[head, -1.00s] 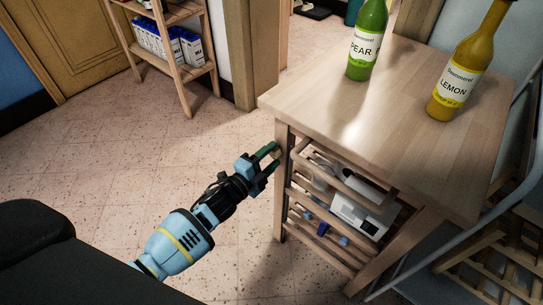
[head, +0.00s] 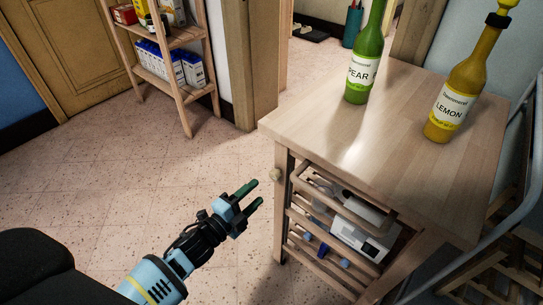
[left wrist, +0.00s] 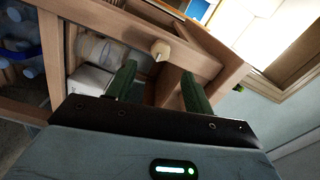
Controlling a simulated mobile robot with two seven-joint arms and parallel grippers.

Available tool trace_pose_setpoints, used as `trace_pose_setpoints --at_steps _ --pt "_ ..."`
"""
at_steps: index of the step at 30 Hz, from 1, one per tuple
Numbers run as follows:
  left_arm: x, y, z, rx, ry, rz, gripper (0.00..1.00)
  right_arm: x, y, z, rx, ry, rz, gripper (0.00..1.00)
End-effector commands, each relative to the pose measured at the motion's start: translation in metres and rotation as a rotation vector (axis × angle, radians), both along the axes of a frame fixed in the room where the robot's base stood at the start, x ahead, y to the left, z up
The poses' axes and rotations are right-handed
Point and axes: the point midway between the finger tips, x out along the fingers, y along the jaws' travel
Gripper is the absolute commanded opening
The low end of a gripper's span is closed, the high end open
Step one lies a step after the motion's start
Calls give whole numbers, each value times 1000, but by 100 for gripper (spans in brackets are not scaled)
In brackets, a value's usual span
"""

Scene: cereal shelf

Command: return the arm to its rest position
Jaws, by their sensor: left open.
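My left gripper (head: 248,196) is open and empty in the head view, over the tiled floor, to the left of the wooden cart. Its two green-lined fingers point up and right toward the cart's near leg, apart from it. In the left wrist view the open fingers (left wrist: 157,88) show in front of the cart's side, with a round wooden knob (left wrist: 160,50) beyond them. The same knob (head: 275,175) shows in the head view. My right gripper is not in view.
The wooden cart (head: 330,125) carries a green pear bottle (head: 358,75) and a yellow lemon bottle (head: 446,112). White items sit on its lower racks. A wooden shelf (head: 178,92) with cartons stands at the back left. The floor (head: 120,190) between is clear.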

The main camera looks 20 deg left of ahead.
Motion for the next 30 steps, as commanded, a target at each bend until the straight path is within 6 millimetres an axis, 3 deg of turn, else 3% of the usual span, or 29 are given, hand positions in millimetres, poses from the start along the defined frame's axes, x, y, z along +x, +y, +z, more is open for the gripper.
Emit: trace_pose_setpoints --at_steps 6,8,11,15,21,24,30 --pt "-6 -1 -6 -17 21 6 52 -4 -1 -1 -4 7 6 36" --pt "-17 -1 -15 -49 58 18 52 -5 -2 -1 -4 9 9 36" --pt "-49 -3 -40 -147 166 55 52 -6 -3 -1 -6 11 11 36" --pt "-117 -5 -83 -339 381 149 52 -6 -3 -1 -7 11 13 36" --pt "-224 -8 -126 -610 685 327 52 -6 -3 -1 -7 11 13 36" --pt "-277 -10 -139 -733 824 428 52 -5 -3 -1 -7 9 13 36" --pt "-359 -14 -147 -910 1025 602 52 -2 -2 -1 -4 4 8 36"
